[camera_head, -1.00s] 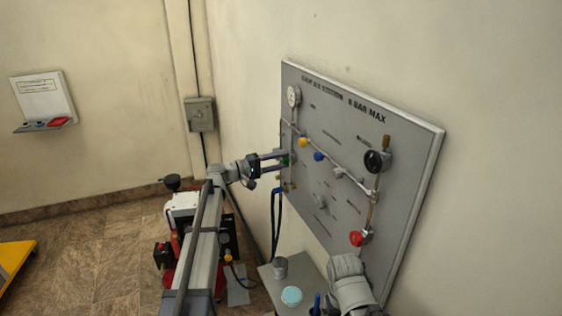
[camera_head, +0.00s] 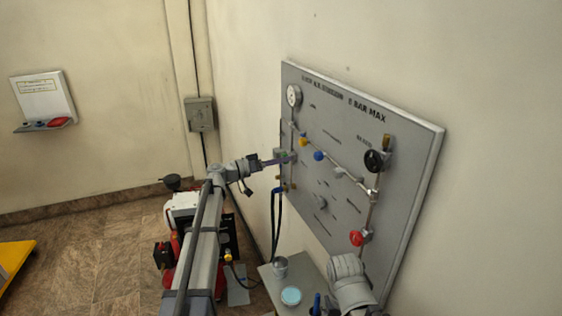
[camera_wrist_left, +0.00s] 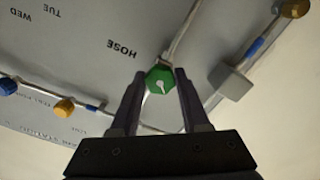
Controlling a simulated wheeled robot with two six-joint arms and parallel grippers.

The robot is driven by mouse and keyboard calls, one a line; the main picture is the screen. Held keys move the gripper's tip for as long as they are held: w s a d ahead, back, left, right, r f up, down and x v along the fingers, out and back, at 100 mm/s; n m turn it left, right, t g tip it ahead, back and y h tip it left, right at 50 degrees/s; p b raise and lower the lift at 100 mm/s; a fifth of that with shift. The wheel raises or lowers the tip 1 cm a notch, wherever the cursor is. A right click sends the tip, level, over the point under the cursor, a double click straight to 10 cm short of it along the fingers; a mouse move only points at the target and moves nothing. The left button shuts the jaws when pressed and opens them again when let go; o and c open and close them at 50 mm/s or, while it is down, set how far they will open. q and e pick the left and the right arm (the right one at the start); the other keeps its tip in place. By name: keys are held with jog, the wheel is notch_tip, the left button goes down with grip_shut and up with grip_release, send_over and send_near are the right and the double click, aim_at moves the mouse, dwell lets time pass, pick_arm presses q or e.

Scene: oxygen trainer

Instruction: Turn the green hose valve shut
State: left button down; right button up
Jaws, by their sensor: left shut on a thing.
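The green hose valve (camera_wrist_left: 159,81) is a green knob with a white pointer mark, below the word HOSE in the left wrist view. My left gripper (camera_wrist_left: 161,74) has one finger on each side of it and is shut on it. In the head view the green valve (camera_head: 281,154) is a small patch at the panel's left edge, partly hidden by my left gripper (camera_head: 284,159). The fingers appear nearly edge-on there. My right arm shows at the bottom right of the head view, but I cannot see its gripper.
The grey panel (camera_head: 335,105) on the wall carries a gauge (camera_head: 294,95), yellow (camera_head: 304,142), blue (camera_head: 319,156), black (camera_head: 373,161) and red (camera_head: 356,238) knobs. Dark hoses (camera_head: 275,225) hang below the green valve. A small grey table (camera_head: 268,278) holds containers.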

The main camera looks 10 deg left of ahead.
pick_arm(q)
jog(key=shift+f+m, duration=0.1)
jog(key=shift+m, duration=4.8)
jog(key=shift+c, duration=1.9)
grip_release()
jog(key=shift+a, duration=0.15)
jog(key=v, duration=0.7)
jog(key=shift+s+a, duration=0.2)
jog(key=shift+a, duration=0.05)
